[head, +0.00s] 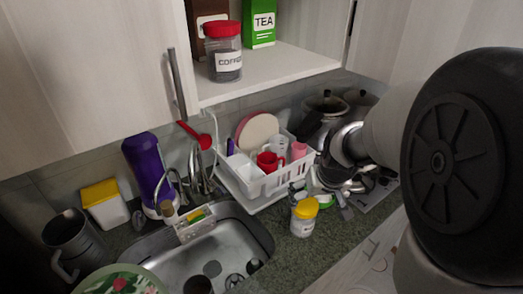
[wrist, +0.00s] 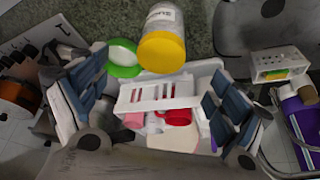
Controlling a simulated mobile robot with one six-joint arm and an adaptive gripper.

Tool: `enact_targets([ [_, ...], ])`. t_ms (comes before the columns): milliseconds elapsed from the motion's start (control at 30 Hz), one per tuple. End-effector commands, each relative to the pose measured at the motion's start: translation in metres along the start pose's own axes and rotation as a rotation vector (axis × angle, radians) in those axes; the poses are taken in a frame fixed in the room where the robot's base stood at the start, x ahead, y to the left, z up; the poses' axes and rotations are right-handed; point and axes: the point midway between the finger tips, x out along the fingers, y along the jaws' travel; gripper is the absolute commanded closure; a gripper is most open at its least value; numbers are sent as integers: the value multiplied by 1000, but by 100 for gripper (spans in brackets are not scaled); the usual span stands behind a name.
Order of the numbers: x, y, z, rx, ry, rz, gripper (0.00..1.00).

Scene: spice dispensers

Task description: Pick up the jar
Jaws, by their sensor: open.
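A jar with a yellow lid and a white label (head: 303,217) stands upright on the dark counter, right of the sink. In the wrist view the jar (wrist: 162,45) shows near the top middle, past the fingertips. My gripper (wrist: 155,100) is open, with its two padded fingers wide apart and nothing held between them. In the head view my gripper (head: 328,182) is over the counter, behind and right of the jar, and apart from it. Another jar, red-lidded and labelled coffee (head: 224,52), stands on the open cabinet shelf.
A white dish rack (head: 262,188) with cups and a plate stands behind the yellow-lidded jar. A green ring-shaped thing (wrist: 123,58) lies beside that jar. The sink (head: 210,250) is at its left. Pots (head: 325,103) stand at the back right. The cabinet shelf (head: 280,75) overhangs the counter.

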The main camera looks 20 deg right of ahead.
Motion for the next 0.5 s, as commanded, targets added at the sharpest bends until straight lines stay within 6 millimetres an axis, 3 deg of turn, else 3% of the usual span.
enact_targets([
  [33,17,-1,3,0,-6,-2,10],
  [300,74,-1,3,-1,-5,-1,10],
  [500,94,-1,1,-1,-1,-1,10],
])
